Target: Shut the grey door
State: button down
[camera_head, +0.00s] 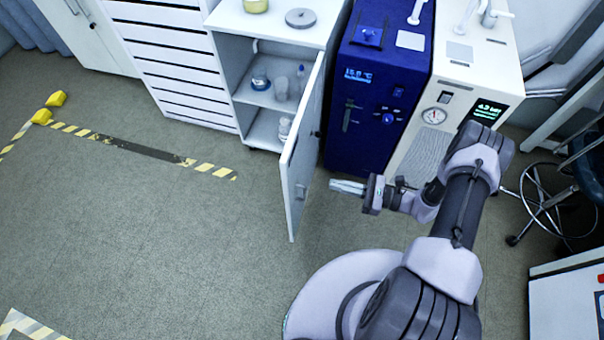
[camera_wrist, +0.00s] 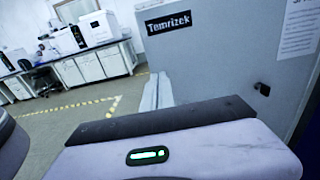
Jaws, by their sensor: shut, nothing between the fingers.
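The grey door (camera_head: 303,150) stands open on the white cabinet (camera_head: 228,45), swung out from its right side toward the front. In the wrist view the door (camera_wrist: 225,75) fills the right, with a black "Temrizek" label (camera_wrist: 168,23) and a small dark fitting (camera_wrist: 262,89). My gripper (camera_head: 333,185) is to the right of the door, near its lower part, with its fingers pointing left toward it.
A dark blue instrument (camera_head: 372,95) and a white one (camera_head: 425,150) stand right of the door. A stool (camera_head: 545,205) is at the far right.

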aim_at(291, 174)
jog(key=b+x, duration=0.2)
jog(key=x, duration=0.8)
jog(key=shift+a+f, duration=0.1)
jog(key=shift+a, duration=0.1)
jog(key=shift+w+a, duration=0.25)
jog(key=shift+a, duration=0.3)
